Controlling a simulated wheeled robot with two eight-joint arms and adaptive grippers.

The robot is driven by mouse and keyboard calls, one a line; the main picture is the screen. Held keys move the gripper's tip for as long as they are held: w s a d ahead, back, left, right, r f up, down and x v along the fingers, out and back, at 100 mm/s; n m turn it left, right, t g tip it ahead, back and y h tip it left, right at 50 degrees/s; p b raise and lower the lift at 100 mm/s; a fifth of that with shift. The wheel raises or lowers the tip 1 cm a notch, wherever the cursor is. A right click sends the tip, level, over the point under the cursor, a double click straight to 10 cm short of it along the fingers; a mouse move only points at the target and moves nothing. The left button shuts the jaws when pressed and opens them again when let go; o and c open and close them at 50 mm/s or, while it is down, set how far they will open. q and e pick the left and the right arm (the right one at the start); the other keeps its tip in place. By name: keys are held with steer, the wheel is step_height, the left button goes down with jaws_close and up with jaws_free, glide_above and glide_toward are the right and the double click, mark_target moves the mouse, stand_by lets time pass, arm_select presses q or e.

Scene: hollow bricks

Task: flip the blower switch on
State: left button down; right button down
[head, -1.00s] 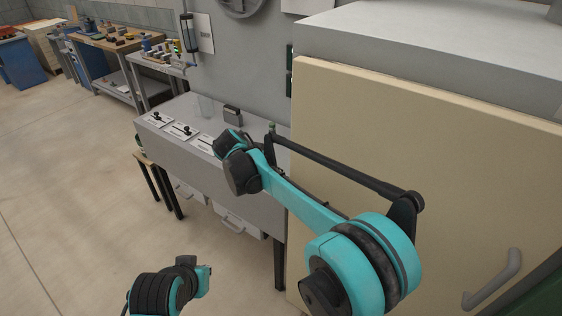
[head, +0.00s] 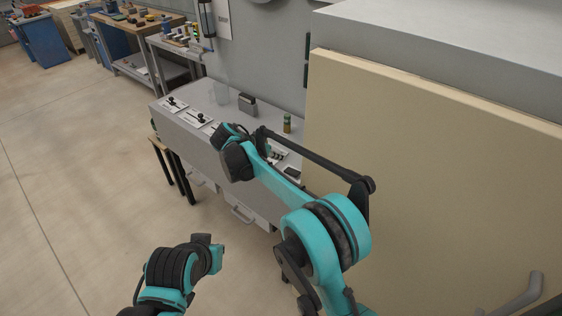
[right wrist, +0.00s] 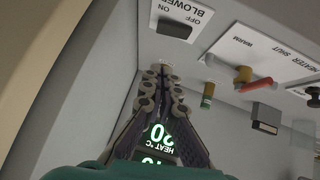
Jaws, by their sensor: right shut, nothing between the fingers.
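The blower switch (right wrist: 174,28) is a black rocker on a white plate marked BLOWER, ON and OFF, at the top of the right wrist view. My right gripper (right wrist: 162,72) is shut and empty, its fingertips pointing at the panel just below the plate in the picture. I cannot tell whether the fingertips touch the panel. A lit HEAT °C display (right wrist: 160,138) shows partly between and behind the fingers. In the head view my right wrist (head: 236,155) is over the grey console (head: 178,125) and hides its middle. My left gripper is not in view; only left arm links show at the lower left.
A cream door (head: 440,170) stands close right of the console. Open floor (head: 75,190) lies left.

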steer(key=b, duration=0.2)
glide_above(296, 172)
steer(key=s+a, duration=0.2)
steer(key=f, duration=0.5)
steer(key=shift+w+a+f, duration=0.2)
steer(key=shift+w+f, duration=0.05)
steer(key=shift+f, duration=0.05)
steer(key=shift+d+f+b, duration=0.25)
steer(key=shift+f+b, duration=0.35)
steer(key=shift+f, duration=0.65)
steer(key=shift+s+d+f, duration=0.1)
steer(key=shift+s+f, duration=0.05)
steer(key=shift+f, duration=0.55)
steer(key=shift+s+d+f+y+b, duration=0.1)
steer(key=shift+d+f+y+b, duration=0.05)
steer(key=shift+f+y+b, duration=0.15)
